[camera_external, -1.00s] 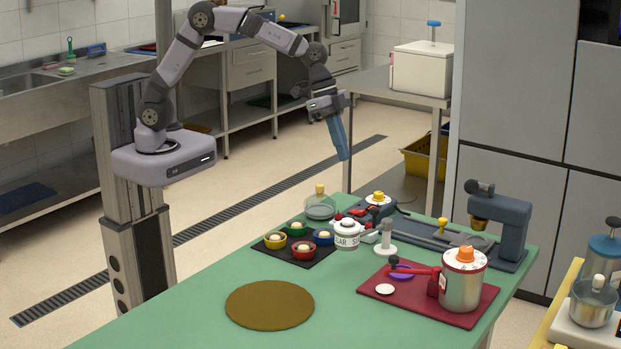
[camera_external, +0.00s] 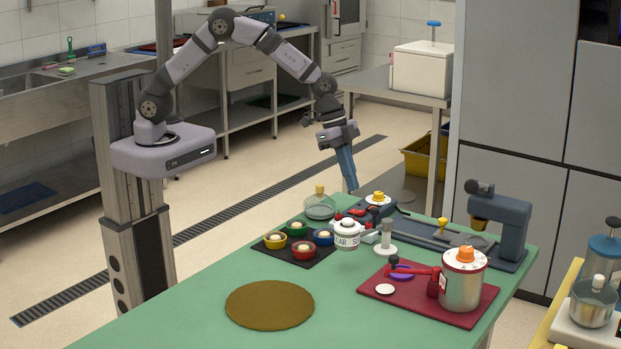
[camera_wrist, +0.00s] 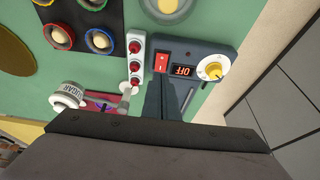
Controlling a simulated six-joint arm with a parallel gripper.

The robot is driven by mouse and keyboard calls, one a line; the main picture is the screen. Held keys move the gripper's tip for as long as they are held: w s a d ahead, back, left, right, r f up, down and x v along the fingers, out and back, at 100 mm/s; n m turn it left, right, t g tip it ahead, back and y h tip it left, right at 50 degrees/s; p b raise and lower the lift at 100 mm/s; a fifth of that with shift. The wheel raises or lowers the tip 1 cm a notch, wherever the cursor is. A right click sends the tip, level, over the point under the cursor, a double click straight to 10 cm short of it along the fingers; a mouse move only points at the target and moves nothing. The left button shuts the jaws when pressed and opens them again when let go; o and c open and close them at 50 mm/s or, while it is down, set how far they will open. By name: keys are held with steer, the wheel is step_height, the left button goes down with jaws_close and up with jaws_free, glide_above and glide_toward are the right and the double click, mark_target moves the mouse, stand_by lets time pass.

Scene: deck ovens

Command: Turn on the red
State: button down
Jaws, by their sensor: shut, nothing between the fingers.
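A dark control box (camera_wrist: 205,47) in the wrist view has a red rocker switch (camera_wrist: 162,62), a small display (camera_wrist: 183,71) reading OFF, and a yellow-and-white dial (camera_wrist: 212,68). In the external view the dial (camera_external: 378,198) shows at the table's far edge. A white strip with several red knobs (camera_wrist: 136,62) lies just left of the box. My gripper (camera_external: 352,190) is shut and empty, pointing down above the far edge near the box. In the wrist view its fingers (camera_wrist: 167,82) overlap the box's lower edge, just below the switch; I cannot tell the gap or any contact.
A red mat (camera_external: 468,318) holds a steel pot (camera_external: 461,287). A dark stand machine (camera_external: 512,226) is at the right. The front-left green table (camera_external: 190,315) is clear.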

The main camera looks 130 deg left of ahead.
mark_target(361, 211)
steer(key=shift+p+x, duration=0.95)
steer(key=shift+x, duration=1.9)
steer(key=shift+w+f+b, duration=0.2)
steer(key=shift+f+b, duration=0.15)
steer(key=shift+b, duration=0.25)
steer(key=shift+s+r, duration=0.1)
steer(key=shift+r, duration=0.15)
steer(key=shift+f, duration=0.1)
steer(key=shift+s, duration=0.15)
